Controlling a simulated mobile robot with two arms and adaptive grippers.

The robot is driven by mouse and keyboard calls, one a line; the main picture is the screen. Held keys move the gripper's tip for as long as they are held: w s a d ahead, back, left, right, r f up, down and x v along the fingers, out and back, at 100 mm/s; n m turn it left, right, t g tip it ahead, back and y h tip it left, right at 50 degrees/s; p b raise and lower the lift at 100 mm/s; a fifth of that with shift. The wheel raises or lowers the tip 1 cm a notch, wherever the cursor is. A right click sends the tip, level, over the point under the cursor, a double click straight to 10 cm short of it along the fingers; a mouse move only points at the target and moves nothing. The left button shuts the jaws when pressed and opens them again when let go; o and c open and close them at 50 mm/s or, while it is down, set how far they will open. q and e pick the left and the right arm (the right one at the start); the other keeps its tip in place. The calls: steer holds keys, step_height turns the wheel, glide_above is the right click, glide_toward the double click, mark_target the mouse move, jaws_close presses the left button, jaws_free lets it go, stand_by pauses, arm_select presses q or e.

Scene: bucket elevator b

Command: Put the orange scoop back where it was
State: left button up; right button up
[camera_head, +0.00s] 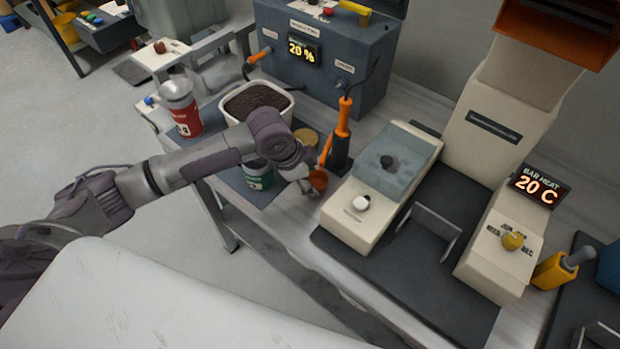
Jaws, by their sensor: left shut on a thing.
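The orange scoop (318,181) is at the middle of the head view, its small bowl low and a thin orange handle rising beside it. My left gripper (308,172) is shut on the scoop, above the bench's front edge. My wrist partly hides the jaws and the grip. A black stand (340,157) holding an orange-handled tool (344,117) is just right of the scoop. A white tub of dark granules (257,100) stands behind my forearm. My right gripper is out of view.
A red can (181,108) and a green can (259,175) stand on the dark mat (233,180) near my arm. A grey control box showing 20 % (325,55) is behind. A cream sealing machine (385,185) stands close on the right.

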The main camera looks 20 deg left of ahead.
arm_select(q)
steer(key=shift+f, duration=0.45)
stand_by(0.4)
steer(key=o, duration=1.2)
steer(key=shift+o, duration=0.2)
